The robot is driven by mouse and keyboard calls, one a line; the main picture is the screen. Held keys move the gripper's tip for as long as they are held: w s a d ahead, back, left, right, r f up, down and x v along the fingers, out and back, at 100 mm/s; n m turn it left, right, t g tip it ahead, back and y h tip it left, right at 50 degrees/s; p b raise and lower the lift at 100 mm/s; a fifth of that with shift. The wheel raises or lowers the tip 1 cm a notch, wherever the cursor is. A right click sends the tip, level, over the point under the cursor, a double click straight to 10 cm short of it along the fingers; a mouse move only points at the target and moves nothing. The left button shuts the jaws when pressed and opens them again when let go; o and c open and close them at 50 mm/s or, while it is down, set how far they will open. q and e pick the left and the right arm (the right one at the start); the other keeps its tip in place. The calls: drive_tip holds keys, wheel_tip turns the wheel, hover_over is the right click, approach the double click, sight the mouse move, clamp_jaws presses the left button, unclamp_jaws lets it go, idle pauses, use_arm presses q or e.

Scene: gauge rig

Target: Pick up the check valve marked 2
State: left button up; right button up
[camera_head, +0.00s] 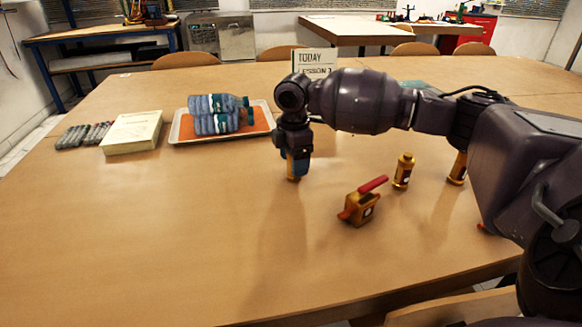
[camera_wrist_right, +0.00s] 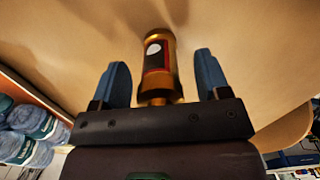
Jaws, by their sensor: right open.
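My right gripper (camera_head: 298,165) points down at the middle of the table, with a brass cylindrical valve (camera_head: 292,178) at its fingers, mostly hidden by them. In the right wrist view my right gripper (camera_wrist_right: 161,60) is open, with its two blue fingers apart on either side of the brass valve (camera_wrist_right: 158,80). That valve has a dark label with a white round spot; I cannot read a number. A second brass valve (camera_head: 403,172) stands upright to the right. A third brass piece (camera_head: 458,170) stands further right, partly behind my arm. My left gripper is not in view.
A brass valve with a red lever (camera_head: 358,207) lies in front of the arm. A tray (camera_head: 180,128) with bottles (camera_head: 218,114), a paper stack (camera_head: 132,132) and grey items (camera_head: 83,135) are at the left. A sign (camera_head: 315,62) stands behind. The table's front left is clear.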

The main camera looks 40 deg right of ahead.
drive_tip(key=shift+r, duration=0.2)
drive_tip(key=shift+c, duration=0.6)
drive_tip(key=c, duration=1)
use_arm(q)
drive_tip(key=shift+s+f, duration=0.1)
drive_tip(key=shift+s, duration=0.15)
use_arm(e)
drive_tip(key=shift+o, duration=0.2)
drive_tip(key=shift+r, duration=0.3)
wheel_tip(320, 180, up, 5)
drive_tip(key=shift+f+p, duration=0.1)
drive_tip(key=shift+p, duration=0.85)
use_arm(q)
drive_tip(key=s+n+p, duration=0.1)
drive_tip(key=p, duration=0.1)
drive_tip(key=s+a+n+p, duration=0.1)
drive_tip(key=p, duration=0.1)
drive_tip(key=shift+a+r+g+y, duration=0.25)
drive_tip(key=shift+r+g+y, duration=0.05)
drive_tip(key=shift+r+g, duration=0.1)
use_arm(e)
wheel_tip(320, 180, up, 15)
drive_tip(key=shift+f, duration=0.2)
